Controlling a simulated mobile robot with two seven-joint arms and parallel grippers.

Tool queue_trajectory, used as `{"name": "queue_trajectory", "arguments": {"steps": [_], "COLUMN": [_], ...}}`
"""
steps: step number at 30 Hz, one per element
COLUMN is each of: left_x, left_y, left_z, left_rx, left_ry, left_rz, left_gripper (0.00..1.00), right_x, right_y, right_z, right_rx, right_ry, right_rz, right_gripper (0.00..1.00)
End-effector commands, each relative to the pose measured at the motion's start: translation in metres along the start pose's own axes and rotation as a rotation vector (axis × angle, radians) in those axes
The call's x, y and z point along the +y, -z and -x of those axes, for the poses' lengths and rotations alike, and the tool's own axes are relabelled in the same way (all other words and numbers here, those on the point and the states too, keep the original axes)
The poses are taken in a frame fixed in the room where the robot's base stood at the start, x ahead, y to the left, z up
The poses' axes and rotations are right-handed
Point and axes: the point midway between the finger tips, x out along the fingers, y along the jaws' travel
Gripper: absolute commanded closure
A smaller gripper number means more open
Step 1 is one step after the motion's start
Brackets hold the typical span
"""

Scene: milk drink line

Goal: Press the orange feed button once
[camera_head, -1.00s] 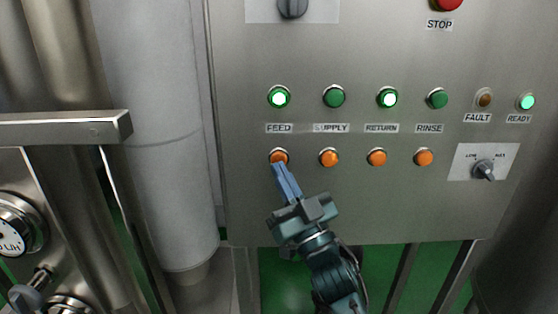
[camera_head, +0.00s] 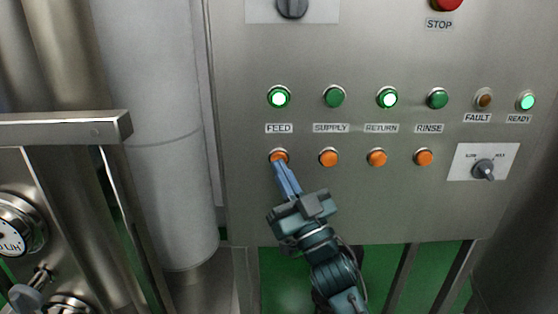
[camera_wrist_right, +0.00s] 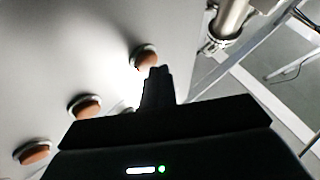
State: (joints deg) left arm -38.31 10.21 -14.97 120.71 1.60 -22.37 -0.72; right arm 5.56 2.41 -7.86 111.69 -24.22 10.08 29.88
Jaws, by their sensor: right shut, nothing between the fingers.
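The orange feed button (camera_head: 278,155) sits below the FEED label on the steel panel, under a lit green lamp. My right gripper (camera_head: 279,165) is shut and empty, with its fingertips at the lower edge of this button and covering part of it. In the right wrist view the feed button (camera_wrist_right: 146,58) shows just beyond the tips of the shut fingers (camera_wrist_right: 158,72). Whether the tips touch the button or stop just short of it I cannot tell. My left gripper is not in view.
To the right stand the other orange buttons, under SUPPLY (camera_head: 329,157), RETURN (camera_head: 377,157) and RINSE (camera_head: 424,157). A rotary knob (camera_head: 484,169) is farther right, and a red stop button (camera_head: 446,4) is at the top. A steel rail (camera_head: 65,127) and pipes are at the left.

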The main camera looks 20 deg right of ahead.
Motion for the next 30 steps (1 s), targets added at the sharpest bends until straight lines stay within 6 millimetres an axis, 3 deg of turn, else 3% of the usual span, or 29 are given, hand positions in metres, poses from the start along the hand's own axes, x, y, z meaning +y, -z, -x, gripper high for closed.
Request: {"name": "queue_trajectory", "arguments": {"steps": [30], "left_x": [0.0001], "left_y": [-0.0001], "left_z": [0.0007], "left_rx": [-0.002], "left_ry": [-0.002], "left_rz": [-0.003], "left_gripper": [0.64], "right_x": [0.0032], "right_y": [-0.0032], "right_z": [-0.0042], "right_rx": [-0.001], "right_ry": [0.0], "right_rz": [0.0], "right_gripper": [1.0]}}
